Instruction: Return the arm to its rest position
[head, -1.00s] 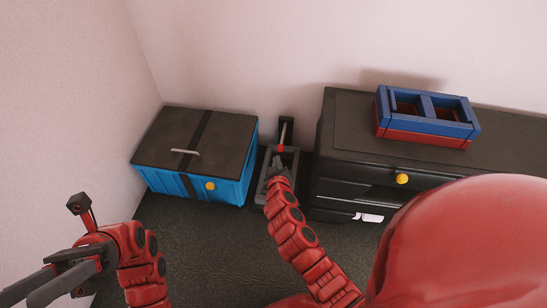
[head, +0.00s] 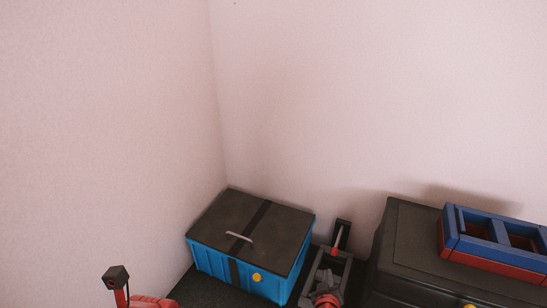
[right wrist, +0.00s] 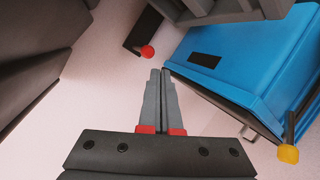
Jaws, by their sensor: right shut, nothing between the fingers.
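My right gripper (head: 326,279) is at the bottom of the head view, over the gap between the blue bin and the black cabinet. In the right wrist view its two grey fingers (right wrist: 160,76) are pressed together with nothing between them. Only the black wrist camera and a bit of red wrist of my left arm show at the bottom left of the head view; its fingers are out of frame.
A blue bin (head: 211,260) with a dark lid stands left of my right gripper, and a black cabinet (head: 411,285) stands right. A blue and red rack (head: 497,262) sits on the cabinet. A dark object with a red knob (right wrist: 148,52) is close by. Pale walls stand behind.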

